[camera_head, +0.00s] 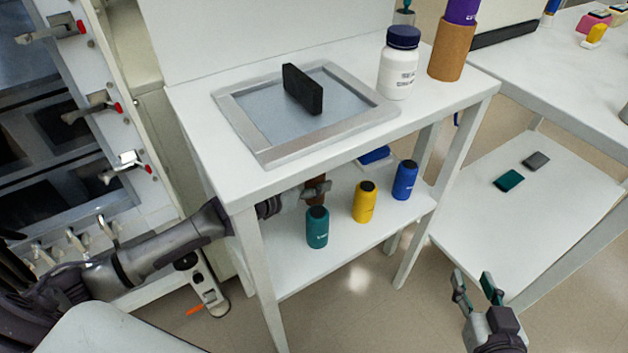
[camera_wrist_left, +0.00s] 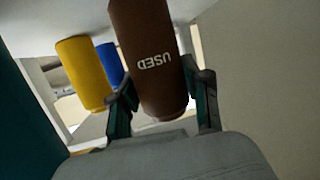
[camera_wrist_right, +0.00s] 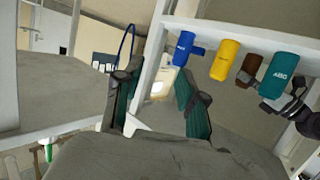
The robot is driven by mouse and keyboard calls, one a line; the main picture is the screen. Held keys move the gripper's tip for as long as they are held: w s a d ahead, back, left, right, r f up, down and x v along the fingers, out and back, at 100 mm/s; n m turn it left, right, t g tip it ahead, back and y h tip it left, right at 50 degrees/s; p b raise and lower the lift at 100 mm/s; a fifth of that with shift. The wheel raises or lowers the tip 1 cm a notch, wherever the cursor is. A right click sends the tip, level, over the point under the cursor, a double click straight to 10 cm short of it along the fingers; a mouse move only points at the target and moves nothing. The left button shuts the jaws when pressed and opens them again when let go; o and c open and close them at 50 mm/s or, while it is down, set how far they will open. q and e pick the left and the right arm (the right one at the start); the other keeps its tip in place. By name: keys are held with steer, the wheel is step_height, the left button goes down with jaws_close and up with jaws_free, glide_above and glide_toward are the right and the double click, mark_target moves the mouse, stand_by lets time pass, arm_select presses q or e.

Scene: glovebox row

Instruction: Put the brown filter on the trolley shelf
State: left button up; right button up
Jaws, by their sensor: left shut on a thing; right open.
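The brown filter (camera_head: 316,184), marked USED, is between the fingers of my left gripper (camera_head: 312,192), which is shut on it. It fills the middle of the left wrist view (camera_wrist_left: 148,60), with a finger on either side. It is at the lower shelf (camera_head: 388,213) of the white stand, behind the teal filter (camera_head: 317,229). The top panel partly hides it in the head view. I cannot tell whether its base touches the shelf. My right gripper (camera_head: 474,284) is open and empty, to the right of the stand.
A yellow filter (camera_head: 364,203) and a blue filter (camera_head: 405,181) stand on the same shelf. A flat blue thing (camera_head: 374,155) lies behind them. The stand's top holds a framed plate with a black block (camera_head: 302,90), a white bottle (camera_head: 399,66) and a brown cylinder (camera_head: 451,51).

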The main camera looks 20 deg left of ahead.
mark_target(307, 183)
arm_select(q)
steer(key=o, duration=1.3)
steer(key=shift+f, duration=0.1)
steer(key=shift+r, duration=0.2)
steer(key=p+v, duration=0.1)
steer(key=v, duration=0.4)
steer(key=shift+s+a+p, duration=0.15)
steer(key=shift+s+p, duration=0.05)
steer(key=shift+p, duration=0.15)
steer(key=shift+p+v, duration=0.8)
steer(key=shift+v, duration=2.45)
arm_select(e)
steer(key=s+d+f+g+h, duration=0.2)
steer(key=s+d+f+g, duration=0.2)
steer(key=s+f+g, duration=0.4)
steer(key=shift+s+d+f+m+g, duration=0.25)
steer(key=shift+s+f+g, duration=0.2)
steer(key=shift+s, duration=1.35)
steer(key=shift+f, duration=0.1)
